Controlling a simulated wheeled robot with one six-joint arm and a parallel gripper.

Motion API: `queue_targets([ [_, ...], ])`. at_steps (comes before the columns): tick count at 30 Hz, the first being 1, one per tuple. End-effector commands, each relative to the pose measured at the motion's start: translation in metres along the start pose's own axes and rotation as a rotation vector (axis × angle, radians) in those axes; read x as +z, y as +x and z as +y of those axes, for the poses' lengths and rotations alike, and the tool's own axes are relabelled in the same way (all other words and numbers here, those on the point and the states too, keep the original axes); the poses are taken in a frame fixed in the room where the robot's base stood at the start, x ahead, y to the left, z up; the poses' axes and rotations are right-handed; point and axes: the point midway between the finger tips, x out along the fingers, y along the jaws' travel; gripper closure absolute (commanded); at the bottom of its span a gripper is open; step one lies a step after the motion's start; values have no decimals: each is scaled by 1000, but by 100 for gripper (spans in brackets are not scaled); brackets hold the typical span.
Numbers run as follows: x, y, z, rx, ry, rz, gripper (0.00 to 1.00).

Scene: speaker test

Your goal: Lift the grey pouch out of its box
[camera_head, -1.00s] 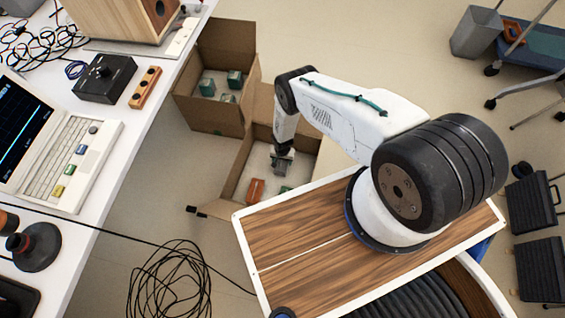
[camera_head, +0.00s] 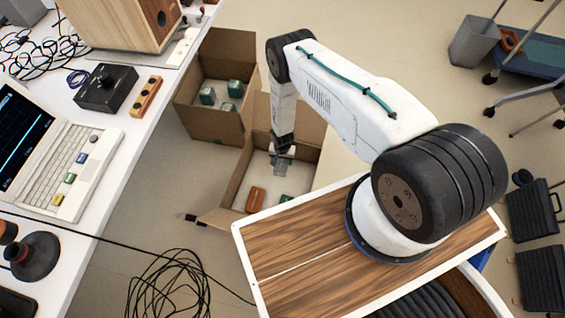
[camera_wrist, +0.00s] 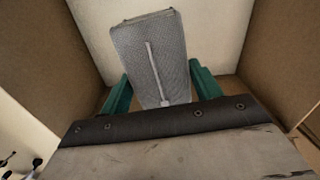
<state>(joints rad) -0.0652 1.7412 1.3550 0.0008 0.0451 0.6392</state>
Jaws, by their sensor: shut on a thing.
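The grey pouch (camera_wrist: 152,60) is a ribbed, flat-sided pouch with a pale line down its face. In the wrist view it stands between the green fingers of my gripper (camera_wrist: 161,88), slightly tilted. My gripper (camera_head: 283,151) is shut on the pouch, which shows small and grey in the head view (camera_head: 284,163). Both are over or within the near open cardboard box (camera_head: 237,180). The box's walls surround the pouch in the wrist view. I cannot tell how far the pouch's lower end is above the box floor.
An orange item (camera_head: 256,199) and a green item (camera_head: 286,198) lie in the same box. A second cardboard box (camera_head: 212,120) with several green items stands behind it. A white bench (camera_head: 118,165) with a laptop is at left. Coiled cable (camera_head: 168,285) lies on the floor.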

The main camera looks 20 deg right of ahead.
Motion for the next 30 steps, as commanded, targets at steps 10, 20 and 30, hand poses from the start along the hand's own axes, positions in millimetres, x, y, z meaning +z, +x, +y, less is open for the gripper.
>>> queue_targets([
  [10,-1,-4,0,0,0,0,59],
  [20,-6,-89,-4,-2,1,2,59],
  [30,0,-145,0,0,0,0,59],
])
